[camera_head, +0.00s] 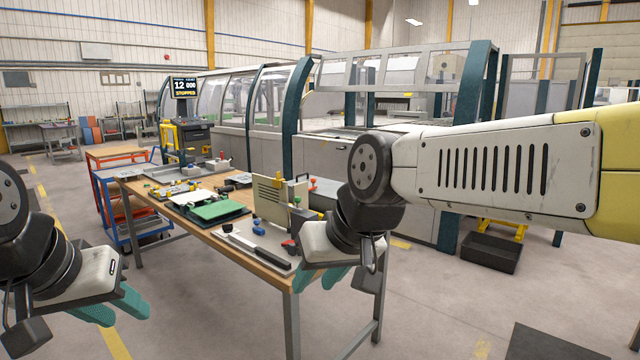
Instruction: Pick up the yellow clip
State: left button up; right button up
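A workbench (178,218) with a wooden top carries many small parts.
A green-topped piece (211,210), a beige block (268,196) and a long black-and-white tool (258,248) crowd the bench. A blue and red cart (125,205) stands behind it. The bender machine (330,150) is beyond. A black bin (490,252) sits on the floor at right.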

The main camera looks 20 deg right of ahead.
aim_at(277, 181)
jog(key=z, duration=0.35)
jog(key=i+j+z, duration=0.45)
jog(key=i+j, duration=1.4)
jog(key=i, duration=0.15)
